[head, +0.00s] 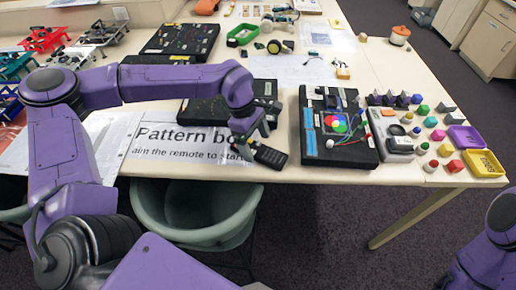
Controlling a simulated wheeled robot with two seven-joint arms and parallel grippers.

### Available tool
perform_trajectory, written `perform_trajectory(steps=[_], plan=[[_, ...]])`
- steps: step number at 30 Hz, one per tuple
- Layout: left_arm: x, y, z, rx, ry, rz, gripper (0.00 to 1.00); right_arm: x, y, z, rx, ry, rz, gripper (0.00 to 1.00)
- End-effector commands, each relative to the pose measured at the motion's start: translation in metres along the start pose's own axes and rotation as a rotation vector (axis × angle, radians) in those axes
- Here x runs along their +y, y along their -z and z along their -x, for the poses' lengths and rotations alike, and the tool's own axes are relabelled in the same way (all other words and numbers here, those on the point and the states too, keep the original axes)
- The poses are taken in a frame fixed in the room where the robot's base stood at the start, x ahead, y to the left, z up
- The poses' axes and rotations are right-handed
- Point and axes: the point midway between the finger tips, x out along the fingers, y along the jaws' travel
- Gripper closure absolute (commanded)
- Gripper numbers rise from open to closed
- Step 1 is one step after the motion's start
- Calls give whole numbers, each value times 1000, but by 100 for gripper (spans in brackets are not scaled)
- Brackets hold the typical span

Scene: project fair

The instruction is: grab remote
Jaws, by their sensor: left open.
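A slim black remote (269,155) with small buttons lies near the table's front edge, at the right end of a white sheet. The sheet (150,160) reads "Pattern bo…" and "aim the remote to start", partly covered. My left gripper (248,141) is open and points down at the left end of the remote. It hides that end, and I cannot tell if the fingers touch it. My right arm shows only at the lower right corner; its gripper is out of view.
A black board (200,111) lies just behind the remote, partly under my left arm. Another black board (338,152) with a coloured disc lies to the right. Coloured blocks, a purple tray (470,146) and a yellow tray (497,171) lie further right. A green chair (195,237) stands below the front edge.

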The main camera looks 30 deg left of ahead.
Motion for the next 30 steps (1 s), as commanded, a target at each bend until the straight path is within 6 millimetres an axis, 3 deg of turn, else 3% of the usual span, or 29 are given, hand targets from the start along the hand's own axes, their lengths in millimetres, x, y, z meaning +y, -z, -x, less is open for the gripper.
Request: perform_trajectory(steps=[4, 11, 15, 17, 26, 30], plan=[[0, 0, -17, 0, 1, 0, 8, 0, 2, 5, 0, 0, 0, 0], [0, 0, -20, 0, -2, 0, 12, 0, 2, 4, 0, 0, 0, 0], [0, 0, -20, 0, -1, 0, 57, 0, 2, 4, 0, 0, 0, 0], [0, 0, -20, 0, -1, 0, 74, 0, 2, 4, 0, 0, 0, 0], [0, -1, -17, 0, -3, 0, 74, 0, 1, 4, 0, 0, 0, 0], [2, -4, -4, 0, -6, 0, 74, 0, 0, 1, 0, 0, 0, 0]])
